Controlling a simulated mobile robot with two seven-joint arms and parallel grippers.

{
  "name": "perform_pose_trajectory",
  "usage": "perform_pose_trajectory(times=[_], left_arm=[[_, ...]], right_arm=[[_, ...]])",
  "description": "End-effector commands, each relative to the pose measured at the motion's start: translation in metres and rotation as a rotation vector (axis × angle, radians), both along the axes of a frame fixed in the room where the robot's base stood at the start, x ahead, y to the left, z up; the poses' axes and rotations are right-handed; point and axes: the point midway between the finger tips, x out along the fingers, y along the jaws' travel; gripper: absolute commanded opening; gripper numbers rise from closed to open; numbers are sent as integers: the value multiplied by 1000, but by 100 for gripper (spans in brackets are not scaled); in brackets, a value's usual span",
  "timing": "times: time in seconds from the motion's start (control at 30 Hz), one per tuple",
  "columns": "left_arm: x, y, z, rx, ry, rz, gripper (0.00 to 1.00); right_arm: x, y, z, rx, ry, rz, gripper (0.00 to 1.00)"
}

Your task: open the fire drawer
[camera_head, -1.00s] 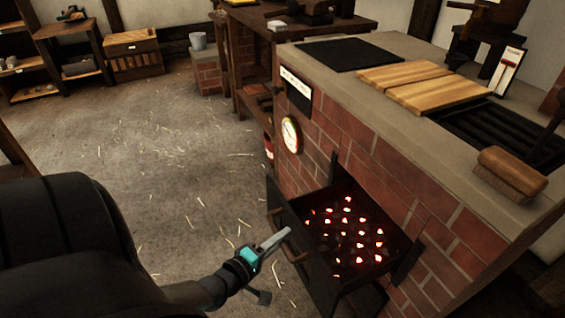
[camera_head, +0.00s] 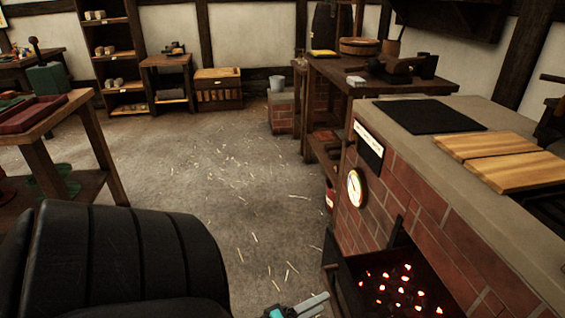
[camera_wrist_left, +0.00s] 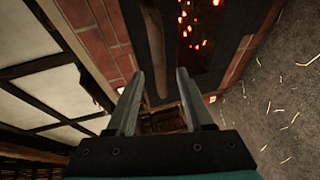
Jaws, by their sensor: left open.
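The fire drawer (camera_head: 337,272) stands pulled out from the brick forge (camera_head: 357,222), with glowing coals (camera_head: 402,291) inside. Its lower part and handle are cut off by the bottom edge of the head view. My left gripper (camera_head: 318,303) is at that bottom edge, just left of the drawer front. In the left wrist view my left gripper (camera_wrist_left: 160,74) is open, its two fingers apart. A brown bar, likely the drawer handle (camera_wrist_left: 153,50), shows between the fingers; I cannot tell whether it touches them. My right gripper is not in view.
The forge top holds a dark plate (camera_head: 430,115) and wooden boards (camera_head: 500,158). A gauge (camera_head: 355,188) is on the brick front. A workbench (camera_head: 375,80) stands beyond. A table (camera_head: 70,110) is at left. The straw-strewn floor (camera_head: 210,160) between is open.

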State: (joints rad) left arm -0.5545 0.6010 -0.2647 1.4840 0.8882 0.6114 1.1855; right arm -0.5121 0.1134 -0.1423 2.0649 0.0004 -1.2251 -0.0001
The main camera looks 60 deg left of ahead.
Motion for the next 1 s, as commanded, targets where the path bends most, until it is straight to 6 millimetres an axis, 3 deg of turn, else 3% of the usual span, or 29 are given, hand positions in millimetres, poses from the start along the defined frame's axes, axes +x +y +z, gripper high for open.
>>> perform_pose_trajectory(times=[0.3,0.5,0.7,1.0], left_arm=[[-60,-1,13,-1,3,-1,52],[-88,-1,18,0,2,0,52],[-100,-1,19,-1,0,0,52],[-101,-1,19,-1,-1,0,52]], right_arm=[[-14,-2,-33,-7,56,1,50],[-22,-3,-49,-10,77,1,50],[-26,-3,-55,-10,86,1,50],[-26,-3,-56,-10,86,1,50]])
